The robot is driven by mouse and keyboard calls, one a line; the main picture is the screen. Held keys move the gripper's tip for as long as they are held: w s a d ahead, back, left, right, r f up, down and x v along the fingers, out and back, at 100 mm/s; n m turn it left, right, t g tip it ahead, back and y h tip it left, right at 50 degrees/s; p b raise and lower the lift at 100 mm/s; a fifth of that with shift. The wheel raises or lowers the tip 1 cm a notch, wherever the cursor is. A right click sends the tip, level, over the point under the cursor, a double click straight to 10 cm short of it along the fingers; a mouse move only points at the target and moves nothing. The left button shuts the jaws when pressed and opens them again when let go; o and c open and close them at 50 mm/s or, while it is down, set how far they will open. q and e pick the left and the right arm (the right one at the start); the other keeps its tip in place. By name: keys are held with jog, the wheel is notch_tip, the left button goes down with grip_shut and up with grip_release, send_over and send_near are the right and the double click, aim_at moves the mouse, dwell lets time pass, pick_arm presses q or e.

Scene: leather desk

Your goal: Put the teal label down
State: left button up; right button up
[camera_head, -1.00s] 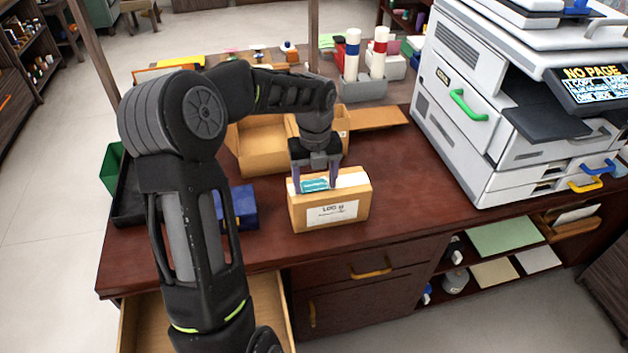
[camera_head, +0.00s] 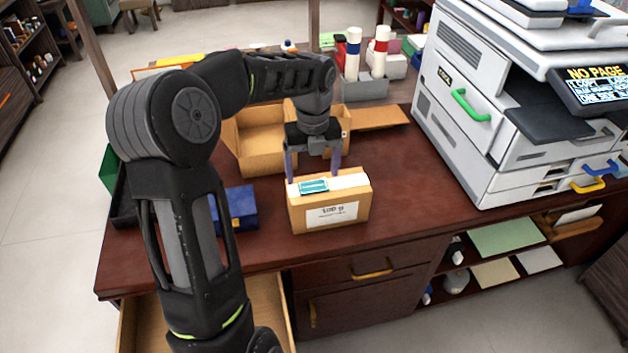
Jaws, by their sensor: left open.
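The teal label (camera_head: 313,186) lies flat on the top of a small cardboard box (camera_head: 328,210), toward its left side. The box stands on the desk with a white printed label on its front. My left gripper (camera_head: 313,178) points down over the box top, its two fingers spread wide around and above the teal label, holding nothing. My right gripper is not in view.
An open cardboard box (camera_head: 262,150) stands behind the gripper. A blue box (camera_head: 237,207) is to the left. A large white printer (camera_head: 490,110) fills the right. An open drawer (camera_head: 265,305) sticks out at the front. Desk surface (camera_head: 405,190) between box and printer is clear.

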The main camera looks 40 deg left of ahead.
aim_at(315, 188)
pick_arm(q)
notch_tip(315, 188, up, 8)
jog(key=shift+w+d, duration=0.15)
dwell(0.9)
